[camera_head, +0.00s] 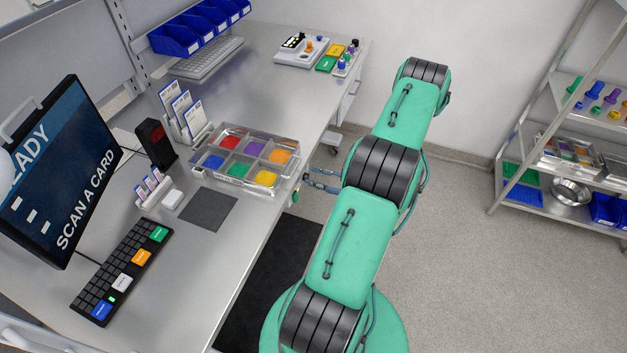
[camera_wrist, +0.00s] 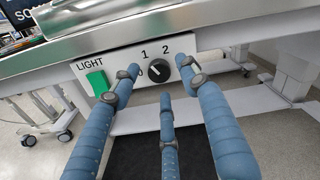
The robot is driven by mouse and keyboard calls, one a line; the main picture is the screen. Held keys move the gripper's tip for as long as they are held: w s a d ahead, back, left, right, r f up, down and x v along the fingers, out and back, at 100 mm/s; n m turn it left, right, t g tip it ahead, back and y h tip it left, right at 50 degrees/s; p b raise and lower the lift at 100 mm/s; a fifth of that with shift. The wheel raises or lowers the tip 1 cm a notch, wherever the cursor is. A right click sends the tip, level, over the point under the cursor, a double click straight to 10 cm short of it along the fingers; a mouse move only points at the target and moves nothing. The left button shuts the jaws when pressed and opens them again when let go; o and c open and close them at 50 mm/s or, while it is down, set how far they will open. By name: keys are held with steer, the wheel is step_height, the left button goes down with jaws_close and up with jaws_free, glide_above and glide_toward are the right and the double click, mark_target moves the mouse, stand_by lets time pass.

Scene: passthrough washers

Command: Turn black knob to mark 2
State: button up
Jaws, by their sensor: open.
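The black knob (camera_wrist: 159,70) sits on a white panel (camera_wrist: 112,66) under the table edge in the wrist view. Its pale pointer line slants to the upper left, on the side of the partly covered 0; marks 1 and 2 are printed above. My gripper (camera_wrist: 159,77) has blue fingers spread apart and empty. One finger is left of the knob, one is right of it, and one is below. Whether any finger touches the knob is unclear. In the head view my gripper (camera_head: 322,180) is beside the table's right edge, and the knob cannot be made out.
A green switch (camera_wrist: 97,82) labelled LIGHT is left of the knob, near my left finger. The metal table edge (camera_wrist: 115,36) runs just above the panel. Open floor lies to the right.

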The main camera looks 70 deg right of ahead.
steer(key=shift+w, duration=0.45)
steer(key=shift+c, duration=0.3)
jaws_close()
steer(key=shift+m, duration=0.3)
steer(key=m+p, duration=0.2)
steer(key=m, duration=0.3)
steer(key=m+p, duration=0.1)
steer(key=m, duration=0.5)
steer(key=shift+a+p, duration=0.1)
steer(key=shift+p, duration=0.3)
